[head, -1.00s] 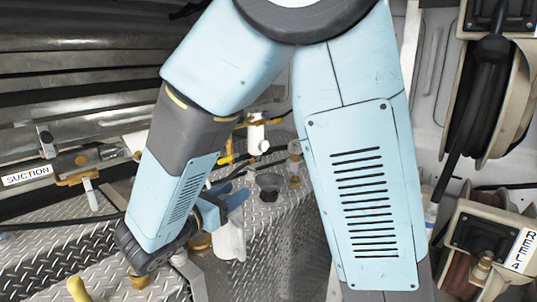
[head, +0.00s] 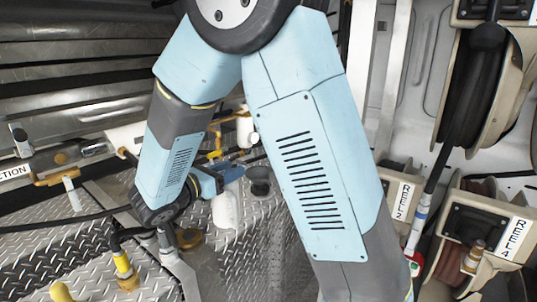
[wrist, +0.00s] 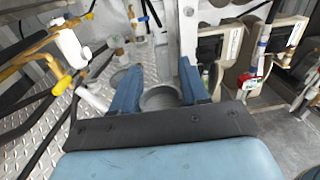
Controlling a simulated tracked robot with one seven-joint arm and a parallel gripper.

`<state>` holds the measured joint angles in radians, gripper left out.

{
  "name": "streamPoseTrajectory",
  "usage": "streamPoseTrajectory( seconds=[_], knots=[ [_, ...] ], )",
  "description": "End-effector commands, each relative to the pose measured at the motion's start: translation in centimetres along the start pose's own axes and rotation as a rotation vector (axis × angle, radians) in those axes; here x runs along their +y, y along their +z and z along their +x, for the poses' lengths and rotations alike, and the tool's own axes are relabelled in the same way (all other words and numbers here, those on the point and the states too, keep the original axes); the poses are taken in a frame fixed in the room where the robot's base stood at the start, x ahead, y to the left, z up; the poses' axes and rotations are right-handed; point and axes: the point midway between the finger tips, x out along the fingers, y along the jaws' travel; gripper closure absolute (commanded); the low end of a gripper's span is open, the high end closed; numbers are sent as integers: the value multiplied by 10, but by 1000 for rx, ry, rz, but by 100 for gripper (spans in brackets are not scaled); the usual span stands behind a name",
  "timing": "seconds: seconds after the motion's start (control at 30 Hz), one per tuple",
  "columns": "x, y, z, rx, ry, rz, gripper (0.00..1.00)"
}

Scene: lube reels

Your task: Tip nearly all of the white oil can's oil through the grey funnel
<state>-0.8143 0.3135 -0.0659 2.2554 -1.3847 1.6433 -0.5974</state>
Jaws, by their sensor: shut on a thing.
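The white oil can (head: 226,208) hangs in my gripper (head: 232,172), just left of and in front of the funnel in the head view. It looks close to upright, with its top partly hidden by the fingers. The dark grey funnel (head: 260,180) stands behind and to the right, apart from the can in the picture, partly hidden by my arm. In the wrist view my blue fingers (wrist: 158,85) are on both sides of a grey round shape; I cannot tell there whether it is can or funnel.
Hose reels (head: 485,235) line the right side. A yellow-handled fitting (head: 124,268) rises from the tread plate at the front left. Pipework with a yellow valve handle (head: 55,178) runs along the left. A white fitting (head: 247,130) stands behind the funnel.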

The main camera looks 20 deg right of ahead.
Motion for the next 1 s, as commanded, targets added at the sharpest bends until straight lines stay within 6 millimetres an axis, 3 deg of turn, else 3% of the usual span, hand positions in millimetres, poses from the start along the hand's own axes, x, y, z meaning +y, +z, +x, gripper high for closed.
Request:
streamPoseTrajectory(
  seconds=[0.03,0.23,0.5,0.7,1.0],
  knots=[
    [9,-3,20,3,-35,-5,100],
    [36,-12,95,16,-141,-24,100],
    [49,-23,187,26,-250,-48,100],
    [50,-27,217,30,-281,-57,100],
    [52,-43,222,72,-285,-135,100]
  ],
)
